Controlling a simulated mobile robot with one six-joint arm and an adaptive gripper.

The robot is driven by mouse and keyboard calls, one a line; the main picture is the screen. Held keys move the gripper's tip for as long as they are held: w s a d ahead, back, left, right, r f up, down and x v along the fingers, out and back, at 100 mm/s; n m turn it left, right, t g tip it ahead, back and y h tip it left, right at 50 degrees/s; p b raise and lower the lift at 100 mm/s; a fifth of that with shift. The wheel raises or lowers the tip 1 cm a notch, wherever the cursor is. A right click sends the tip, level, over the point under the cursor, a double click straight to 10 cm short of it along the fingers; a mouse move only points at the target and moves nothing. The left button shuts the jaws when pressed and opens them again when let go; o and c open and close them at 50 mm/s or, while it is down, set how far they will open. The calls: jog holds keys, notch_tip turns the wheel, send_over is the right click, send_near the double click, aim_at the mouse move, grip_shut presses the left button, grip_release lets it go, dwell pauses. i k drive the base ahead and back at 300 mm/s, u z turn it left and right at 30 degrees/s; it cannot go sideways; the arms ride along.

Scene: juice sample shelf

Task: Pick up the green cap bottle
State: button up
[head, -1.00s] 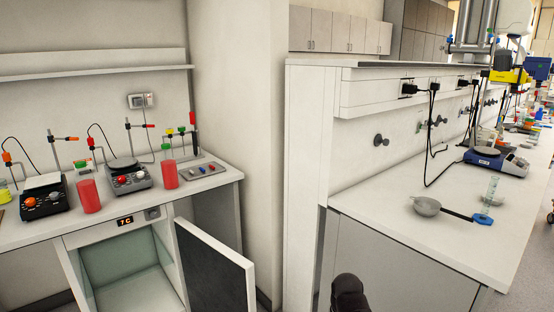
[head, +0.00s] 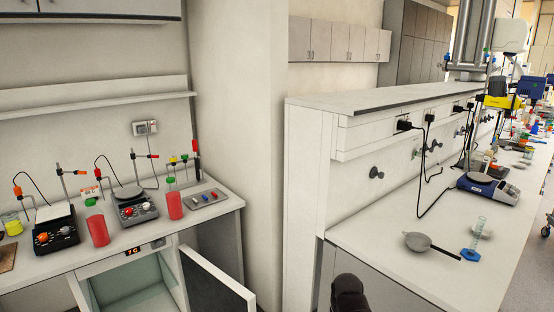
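Two bottles of red liquid with green caps stand upright on the left bench. The left bottle (head: 98,229) is between two dark stirrer devices. The right bottle (head: 174,205) is beside the right stirrer, near a grey tray. Both look alike, and I cannot tell which one the task names. My gripper is not in view. A dark rounded part at the bottom centre appears to be mine, well to the right of both bottles.
Stirrers (head: 57,232) and (head: 136,209) with clamp stands crowd the left bench (head: 82,260). Below it, a cabinet door (head: 214,284) hangs open. A partition wall separates the right bench (head: 375,245), which holds a pan (head: 418,241) and a blue-based cylinder (head: 476,238).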

aim_at(173, 196)
jog(key=u, duration=4.3)
jog(key=i, duration=0.1)
jog(key=z, duration=2.95)
